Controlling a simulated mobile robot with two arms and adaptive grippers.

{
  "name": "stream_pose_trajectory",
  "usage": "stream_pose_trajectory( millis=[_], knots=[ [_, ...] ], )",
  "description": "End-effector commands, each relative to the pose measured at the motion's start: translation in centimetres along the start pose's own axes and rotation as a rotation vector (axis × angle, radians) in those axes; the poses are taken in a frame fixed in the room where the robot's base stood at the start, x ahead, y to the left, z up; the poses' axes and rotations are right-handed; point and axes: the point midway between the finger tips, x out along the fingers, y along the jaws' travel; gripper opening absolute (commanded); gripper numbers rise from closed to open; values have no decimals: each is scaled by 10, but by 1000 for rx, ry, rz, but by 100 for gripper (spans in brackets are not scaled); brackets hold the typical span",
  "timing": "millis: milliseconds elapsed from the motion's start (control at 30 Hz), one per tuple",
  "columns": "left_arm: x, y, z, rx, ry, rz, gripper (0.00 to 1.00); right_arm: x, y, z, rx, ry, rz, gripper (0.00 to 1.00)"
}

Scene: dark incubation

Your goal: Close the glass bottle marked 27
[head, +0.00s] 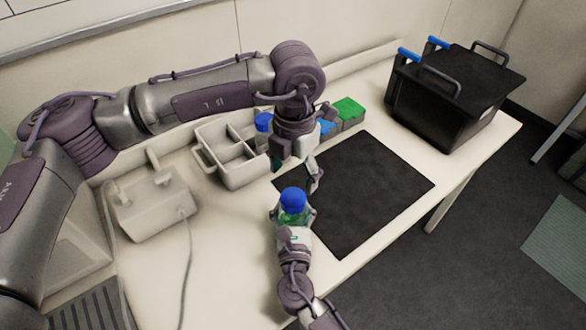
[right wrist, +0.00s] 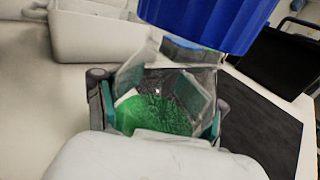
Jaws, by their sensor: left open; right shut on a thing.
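A glass bottle (head: 290,215) with green contents stands upright near the front left edge of the black mat; its glass also shows in the right wrist view (right wrist: 160,85). A blue ribbed cap (head: 293,199) sits at its top and looms large in the right wrist view (right wrist: 210,18). I cannot tell whether the cap is tight, and no number is readable. My right gripper (head: 292,216) is shut around the bottle's body. My left gripper (head: 297,170) is open and empty, pointing down just above and behind the cap, apart from it.
A white divided caddy (head: 228,167) stands behind, with a blue-capped item (head: 263,121) beside my left wrist. A green block (head: 348,110) lies behind the black mat (head: 375,190), which is mostly clear. A black lidded box (head: 440,105) stands at right, a white device (head: 155,208) at left.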

Motion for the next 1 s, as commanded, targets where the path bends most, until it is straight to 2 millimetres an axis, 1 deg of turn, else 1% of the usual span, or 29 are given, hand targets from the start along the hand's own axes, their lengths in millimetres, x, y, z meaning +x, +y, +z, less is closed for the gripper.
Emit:
stream_pose_trajectory(
  millis=[33,100,200,300,433,767,867,1000],
  knots=[
    [-1,0,0,-97,-3,-2,75,0,0,-1,0,1,1,0],
    [-2,0,0,-222,-7,-4,75,0,0,-1,0,1,1,0],
    [-3,0,0,-362,-10,-6,75,0,0,-1,0,1,1,0],
    [-3,1,-1,-450,-12,-7,75,0,0,-1,0,1,1,0],
    [-4,1,-1,-498,-14,-8,75,0,0,-1,0,1,1,0],
    [-3,1,0,-501,-13,-8,75,0,0,0,0,1,1,0],
    [3,1,0,-501,-13,-8,75,0,0,-1,0,1,1,0],
    [23,1,-1,-501,-10,-8,75,0,0,-1,0,1,1,0]
  ],
)
